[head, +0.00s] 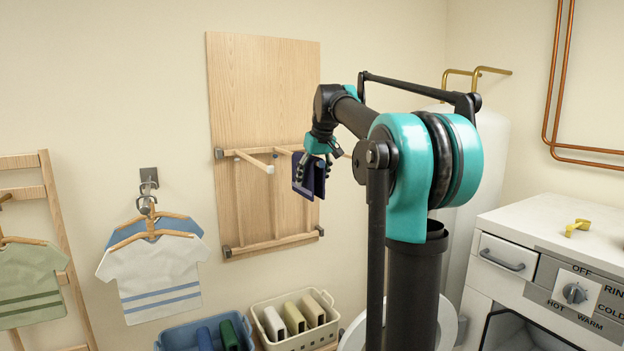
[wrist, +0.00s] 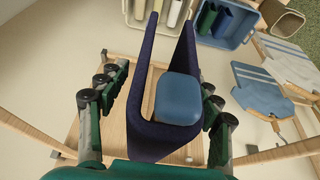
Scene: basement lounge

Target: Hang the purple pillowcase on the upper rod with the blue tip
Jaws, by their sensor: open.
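The dark purple pillowcase (head: 309,178) hangs folded in two by the upper rail of the wooden wall rack (head: 262,85). In the wrist view the pillowcase (wrist: 137,105) forms a U, with a flap on each side of the rod's blue tip (wrist: 178,97). The tip lies inside the fold; I cannot tell whether the cloth rests on the rod. My gripper (head: 316,158) is at the fold. In the wrist view my gripper (wrist: 160,85) is open, its fingers on either side of the cloth, with a visible gap on the right.
Another upper rod (head: 255,162) with a pale tip is just left. Shirts on hangers (head: 155,265) hang further left. A blue bin (head: 175,335) and a cream basket (head: 262,308) with folded cloths stand below. A white appliance (head: 540,225) is at right.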

